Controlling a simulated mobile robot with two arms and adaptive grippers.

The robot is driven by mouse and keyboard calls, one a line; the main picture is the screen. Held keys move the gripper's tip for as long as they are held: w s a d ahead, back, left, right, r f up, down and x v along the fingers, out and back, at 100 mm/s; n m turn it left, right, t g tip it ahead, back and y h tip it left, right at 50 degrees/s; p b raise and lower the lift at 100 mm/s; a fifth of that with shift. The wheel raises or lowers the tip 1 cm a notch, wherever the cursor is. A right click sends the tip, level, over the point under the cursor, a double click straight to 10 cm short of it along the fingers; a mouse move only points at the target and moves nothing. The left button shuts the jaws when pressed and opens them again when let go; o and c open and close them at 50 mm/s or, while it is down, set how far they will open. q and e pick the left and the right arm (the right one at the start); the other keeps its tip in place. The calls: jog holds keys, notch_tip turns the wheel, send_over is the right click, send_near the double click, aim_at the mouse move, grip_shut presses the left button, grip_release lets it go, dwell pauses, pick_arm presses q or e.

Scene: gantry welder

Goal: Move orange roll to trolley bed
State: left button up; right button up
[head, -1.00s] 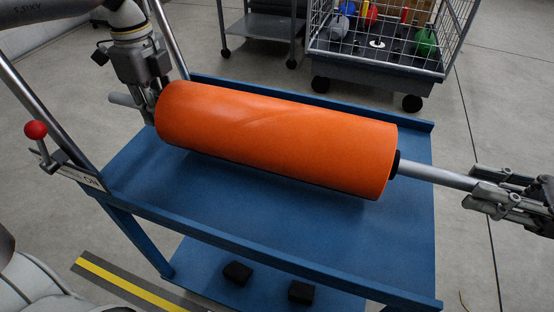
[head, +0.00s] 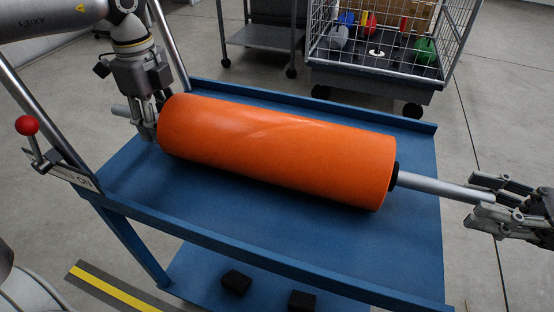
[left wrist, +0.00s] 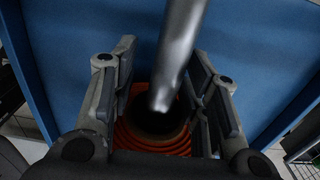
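The orange roll (head: 275,150) lies lengthwise over the blue trolley bed (head: 215,205), between its raised edges, and appears to rest on it. A grey metal shaft (head: 432,184) sticks out of both roll ends. My left gripper (head: 148,125) is at the shaft's left end; the left wrist view shows its fingers (left wrist: 165,95) spread on either side of the shaft (left wrist: 180,50), with the roll's end (left wrist: 155,138) beyond. My right gripper (head: 485,203) has its fingers apart around the shaft's right tip. Contact under the roll is hidden.
A red-knobbed lever (head: 28,126) stands at the trolley's left frame. A wire cage cart (head: 380,60) and a grey shelf cart (head: 262,35) stand behind. Black blocks (head: 236,282) lie on the lower shelf. Floor right of the trolley is clear.

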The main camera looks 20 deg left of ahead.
pick_arm(q)
jog(key=shift+w+r, duration=0.15)
jog(key=shift+r, duration=0.25)
pick_arm(e)
jog(key=shift+w, duration=0.1)
pick_arm(q)
notch_tip(320, 180, up, 11)
pick_arm(e)
jog(key=d, duration=1.2)
pick_arm(q)
jog(key=shift+r, duration=0.15)
